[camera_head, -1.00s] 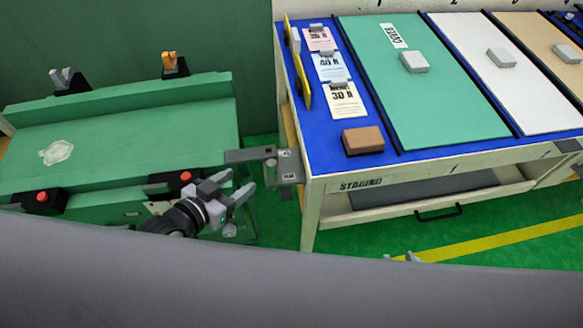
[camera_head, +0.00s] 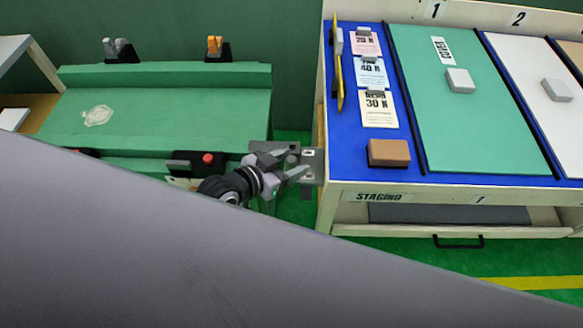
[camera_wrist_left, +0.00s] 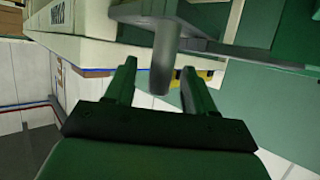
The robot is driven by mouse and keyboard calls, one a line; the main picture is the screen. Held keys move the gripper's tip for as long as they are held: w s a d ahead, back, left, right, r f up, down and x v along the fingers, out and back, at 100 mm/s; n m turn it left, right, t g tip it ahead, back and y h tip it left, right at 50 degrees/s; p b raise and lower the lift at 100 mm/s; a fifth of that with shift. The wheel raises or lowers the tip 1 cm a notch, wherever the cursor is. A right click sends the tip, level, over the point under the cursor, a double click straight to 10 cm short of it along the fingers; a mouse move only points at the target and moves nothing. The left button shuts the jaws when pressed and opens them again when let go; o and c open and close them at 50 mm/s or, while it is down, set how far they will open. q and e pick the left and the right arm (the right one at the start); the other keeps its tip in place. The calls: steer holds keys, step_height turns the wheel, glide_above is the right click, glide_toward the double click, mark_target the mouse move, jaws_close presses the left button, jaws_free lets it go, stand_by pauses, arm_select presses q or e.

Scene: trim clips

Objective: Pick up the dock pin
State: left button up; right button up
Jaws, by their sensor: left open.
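The dock pin (camera_wrist_left: 163,62) is a grey cylinder that hangs below a dark bracket (camera_wrist_left: 185,28) in the left wrist view. My left gripper (camera_wrist_left: 159,70) is open, with one finger on each side of the pin in that view and a visible gap to each. I cannot tell how deep the pin sits between the fingers. In the head view my left gripper (camera_head: 293,165) is at the grey dock plates (camera_head: 312,160) between the green cart and the staging table. The pin is not clear there. My right gripper is not in view.
The green cart (camera_head: 165,115) is on the left, with red buttons (camera_head: 208,158) on its near side. The staging table (camera_head: 344,176) stands close on the right, carrying cards and a brown block (camera_head: 388,152). Green floor shows in the narrow gap between them.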

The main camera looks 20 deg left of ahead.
arm_select(q)
steer(key=shift+x, duration=1.25)
steer(key=shift+c, duration=0.3)
jaws_close()
steer(key=shift+r, duration=0.1)
